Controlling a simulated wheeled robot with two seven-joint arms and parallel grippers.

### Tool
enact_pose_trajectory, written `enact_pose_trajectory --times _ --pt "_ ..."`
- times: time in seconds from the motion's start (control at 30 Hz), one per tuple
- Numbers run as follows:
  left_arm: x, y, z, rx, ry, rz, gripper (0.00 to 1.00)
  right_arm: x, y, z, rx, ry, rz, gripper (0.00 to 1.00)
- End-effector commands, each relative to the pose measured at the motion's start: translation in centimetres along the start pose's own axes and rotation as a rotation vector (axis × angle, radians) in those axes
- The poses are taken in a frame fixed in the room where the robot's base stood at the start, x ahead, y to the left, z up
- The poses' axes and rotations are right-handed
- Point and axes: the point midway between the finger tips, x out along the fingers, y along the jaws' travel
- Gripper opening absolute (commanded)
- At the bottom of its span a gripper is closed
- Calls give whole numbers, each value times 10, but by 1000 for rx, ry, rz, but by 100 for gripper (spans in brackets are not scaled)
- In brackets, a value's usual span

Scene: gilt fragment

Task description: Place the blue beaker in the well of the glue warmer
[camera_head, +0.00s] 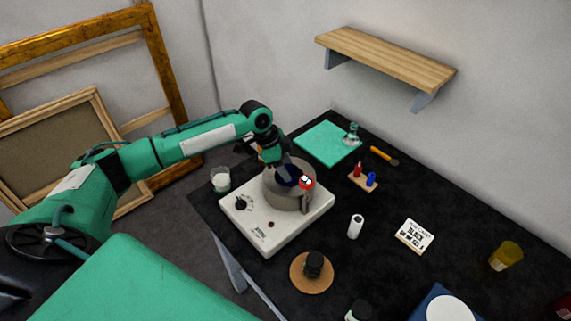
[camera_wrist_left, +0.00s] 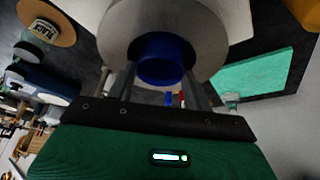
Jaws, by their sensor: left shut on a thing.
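The glue warmer (camera_head: 280,228) is a white box with a round grey pot on top, near the table's left corner. My left gripper (camera_head: 283,165) reaches down over the pot's open well (camera_head: 274,192) and is shut on the blue beaker (camera_head: 288,178). In the left wrist view the blue beaker (camera_wrist_left: 160,68) sits between the two fingers, with the pale grey pot (camera_wrist_left: 207,45) around its far side. The beaker looks at least partly inside the well's rim. Its bottom is hidden, so I cannot tell whether it rests on the well floor. My right gripper is out of view.
A red and white part (camera_head: 306,182) sits at the pot's right rim. A glass of white stuff (camera_head: 220,179) stands close left of the warmer. A white cylinder (camera_head: 355,226) and a round cork mat (camera_head: 296,280) are nearby. A green mat (camera_head: 323,143) lies behind.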

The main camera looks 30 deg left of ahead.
Motion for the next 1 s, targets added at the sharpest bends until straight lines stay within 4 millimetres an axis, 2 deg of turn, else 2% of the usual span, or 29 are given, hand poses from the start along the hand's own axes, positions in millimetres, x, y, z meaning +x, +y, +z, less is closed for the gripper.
enact_pose_trajectory --times 0.37,0.4,0.47,0.5,0.83,1.0 --pt "7 0 3 0 1 0 15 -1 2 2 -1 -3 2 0" --pt "6 0 2 0 1 0 59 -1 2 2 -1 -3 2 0" --pt "6 0 2 0 1 0 71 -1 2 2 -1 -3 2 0" --pt "6 0 2 0 1 0 73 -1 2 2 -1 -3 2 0" --pt "2 -1 2 0 2 -2 73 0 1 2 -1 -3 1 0" --pt "-21 -1 3 1 2 -4 73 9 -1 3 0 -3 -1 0"
